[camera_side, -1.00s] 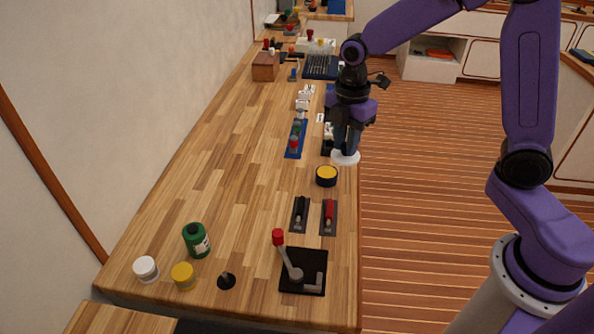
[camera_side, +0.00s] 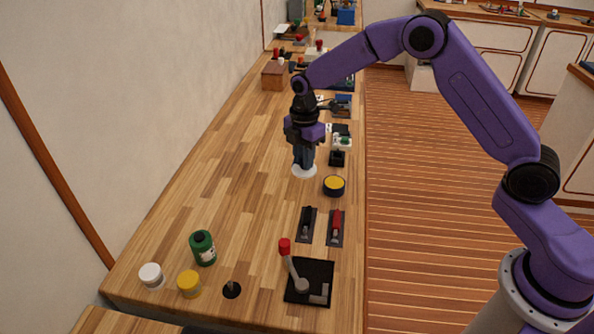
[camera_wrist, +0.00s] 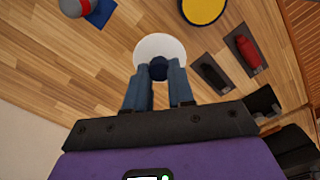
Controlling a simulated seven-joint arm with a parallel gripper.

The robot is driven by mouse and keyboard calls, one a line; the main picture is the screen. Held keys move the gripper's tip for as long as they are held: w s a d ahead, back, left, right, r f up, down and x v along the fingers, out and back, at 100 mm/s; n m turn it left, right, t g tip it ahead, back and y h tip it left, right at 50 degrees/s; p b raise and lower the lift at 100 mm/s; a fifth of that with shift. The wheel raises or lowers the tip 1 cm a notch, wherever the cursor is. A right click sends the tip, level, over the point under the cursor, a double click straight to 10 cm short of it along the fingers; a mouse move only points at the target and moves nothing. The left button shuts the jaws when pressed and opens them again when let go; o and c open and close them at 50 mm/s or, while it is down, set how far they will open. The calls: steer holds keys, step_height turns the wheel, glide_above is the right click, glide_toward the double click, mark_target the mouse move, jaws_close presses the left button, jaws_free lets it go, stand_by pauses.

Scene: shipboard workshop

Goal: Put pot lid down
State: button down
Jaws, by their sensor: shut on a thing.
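The pot lid is a white disc (camera_side: 304,172) with a dark knob. My gripper (camera_side: 303,162) points down and is shut on the knob, with the lid level beneath the fingers. The lid also shows in the wrist view (camera_wrist: 158,47), with the two blue fingers of my gripper (camera_wrist: 158,72) around its dark knob. In the side view the lid is over the wooden bench (camera_side: 225,170), left of a round black pot-like thing with a yellow top (camera_side: 334,186). I cannot tell whether the lid touches the bench.
Two slide-like fittings, one black (camera_side: 307,224) and one red (camera_side: 336,226), sit nearer the camera. A red-knobbed lever on a black plate (camera_side: 309,283), a green bottle (camera_side: 203,248), a white jar (camera_side: 152,275) and a yellow jar (camera_side: 189,283) stand at the front. Bench left of the lid is clear.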

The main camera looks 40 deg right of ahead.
steer(key=shift+w+a+f, duration=0.2)
steer(key=shift+w+f, duration=0.85)
steer(key=shift+f, duration=0.3)
steer(key=shift+w+f, duration=0.1)
steer(key=shift+f, duration=1.5)
steer(key=shift+f, duration=0.2)
steer(key=c, duration=1)
jaws_free()
steer(key=shift+o, duration=0.2)
steer(key=shift+r, duration=0.15)
step_height(320, 180, up, 12)
steer(key=shift+r, duration=0.15)
